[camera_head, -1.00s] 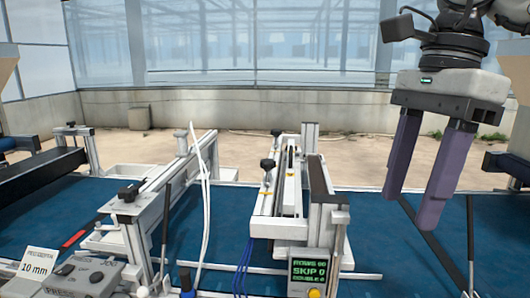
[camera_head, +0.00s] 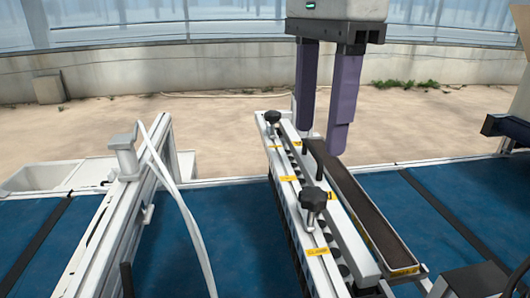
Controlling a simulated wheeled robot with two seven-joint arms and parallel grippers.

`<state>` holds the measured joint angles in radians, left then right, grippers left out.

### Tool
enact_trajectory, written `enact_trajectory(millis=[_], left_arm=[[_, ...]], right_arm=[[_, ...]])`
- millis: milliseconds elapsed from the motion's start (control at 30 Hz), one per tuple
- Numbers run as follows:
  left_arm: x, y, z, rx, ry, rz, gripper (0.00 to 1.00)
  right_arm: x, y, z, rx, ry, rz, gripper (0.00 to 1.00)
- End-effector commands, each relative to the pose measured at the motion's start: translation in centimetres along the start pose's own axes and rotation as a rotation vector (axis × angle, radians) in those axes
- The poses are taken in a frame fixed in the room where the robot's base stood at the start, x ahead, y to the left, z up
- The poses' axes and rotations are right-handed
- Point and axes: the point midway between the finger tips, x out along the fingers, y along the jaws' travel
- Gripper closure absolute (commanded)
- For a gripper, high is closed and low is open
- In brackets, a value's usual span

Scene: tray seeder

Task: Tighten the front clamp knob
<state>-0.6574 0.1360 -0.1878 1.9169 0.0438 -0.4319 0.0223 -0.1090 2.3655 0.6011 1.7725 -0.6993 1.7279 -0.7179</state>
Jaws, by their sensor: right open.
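Two black clamp knobs stand on the silver seeder bar (camera_head: 290,190). The nearer knob (camera_head: 313,199) is the larger in view, at the bar's middle, beside a yellow label. The farther knob (camera_head: 272,117) is at the bar's far end. My right gripper (camera_head: 322,138) hangs fingers down over the far part of the seeder, above and beyond the nearer knob and to the right of the farther one. Its two purple fingers are apart with nothing between them. It touches neither knob as far as I can see. My left gripper is not in view.
A long dark trough (camera_head: 365,205) runs along the bar's right side. A silver frame (camera_head: 110,225) with white hoses (camera_head: 178,190) stands to the left. Blue bench surface (camera_head: 215,235) lies open between them. A concrete wall (camera_head: 180,85) is behind.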

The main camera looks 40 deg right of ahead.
Motion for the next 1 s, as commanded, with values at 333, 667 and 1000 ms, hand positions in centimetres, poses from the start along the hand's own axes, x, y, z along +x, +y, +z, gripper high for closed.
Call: enact_trajectory(millis=[333,667,1000], left_arm=[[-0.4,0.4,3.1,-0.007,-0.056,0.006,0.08],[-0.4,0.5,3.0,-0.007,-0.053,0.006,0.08],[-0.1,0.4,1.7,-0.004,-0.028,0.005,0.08]], right_arm=[[4.2,0.1,-0.1,-0.001,0.0,0.003,0.49],[9.3,0.0,0.0,0.001,-0.001,0.001,0.49],[10.3,0.0,0.0,0.001,-0.001,-0.001,0.49]])
